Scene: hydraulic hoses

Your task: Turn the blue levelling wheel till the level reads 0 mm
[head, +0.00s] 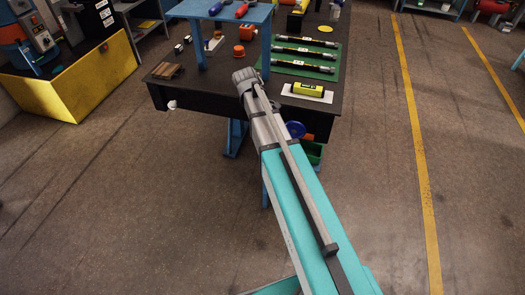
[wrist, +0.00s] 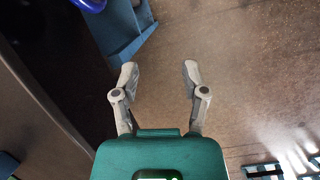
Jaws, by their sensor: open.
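The blue levelling wheel (head: 295,130) shows below the table's front edge, just right of my arm, partly covered by it. In the wrist view, a blue curved edge (wrist: 88,4), which looks like the wheel, is cut off at the top left. My gripper (wrist: 159,74) is open and empty, its two fingers apart over bare floor. It is apart from the wheel, below and right of it in that view. I cannot make out my fingers in the head view. A yellow-green level (head: 308,90) lies on a white plate on the table; its reading is too small to tell.
The dark table (head: 215,95) carries a green mat (head: 328,54) with several hoses and a blue raised shelf (head: 225,12). A green bin (head: 313,152) hangs beside the wheel. A blue bracket or leg (wrist: 128,38) stands near my fingers. The floor to the right is clear.

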